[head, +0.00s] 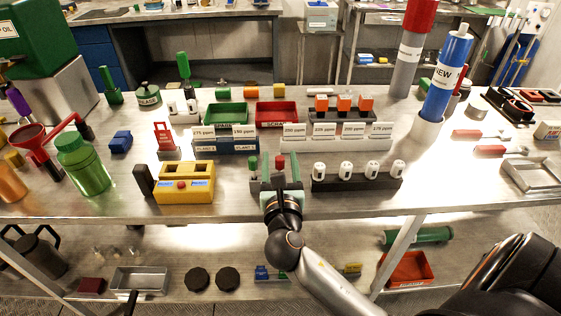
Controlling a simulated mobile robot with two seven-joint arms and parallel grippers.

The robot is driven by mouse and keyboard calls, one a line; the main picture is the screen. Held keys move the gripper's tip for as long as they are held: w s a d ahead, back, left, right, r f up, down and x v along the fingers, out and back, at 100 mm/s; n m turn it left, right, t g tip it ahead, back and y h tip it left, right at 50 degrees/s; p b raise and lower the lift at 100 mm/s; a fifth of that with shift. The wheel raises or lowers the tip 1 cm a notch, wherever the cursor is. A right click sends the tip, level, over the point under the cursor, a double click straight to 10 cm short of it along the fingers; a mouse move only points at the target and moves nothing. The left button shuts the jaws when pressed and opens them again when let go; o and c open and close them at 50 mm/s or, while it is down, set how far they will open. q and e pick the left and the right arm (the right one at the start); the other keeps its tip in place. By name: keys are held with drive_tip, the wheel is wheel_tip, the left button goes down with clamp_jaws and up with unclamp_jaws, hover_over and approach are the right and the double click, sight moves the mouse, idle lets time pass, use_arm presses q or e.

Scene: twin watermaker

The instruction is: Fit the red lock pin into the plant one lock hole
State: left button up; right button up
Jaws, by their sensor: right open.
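A small red piece (279,161), which looks like the red lock pin, stands upright between the fingers of my right gripper (281,172). The gripper is open around it, and its fingers and palm hide the lower part of the piece. I cannot tell whether the fingers touch it. A small green piece (253,163) stands just left of the gripper. The blue-grey plant one box (206,147) is behind and to the left, beside the plant two box (240,145). The plant one lock hole cannot be made out. My left gripper is not in view.
A black rack (356,182) with several white cartridges stands close on the right. Red tag stand (164,140) and green bottle (84,165) are farther left. Labelled ppm cards (292,135) stand behind.

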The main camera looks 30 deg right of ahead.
clamp_jaws()
idle(0.6)
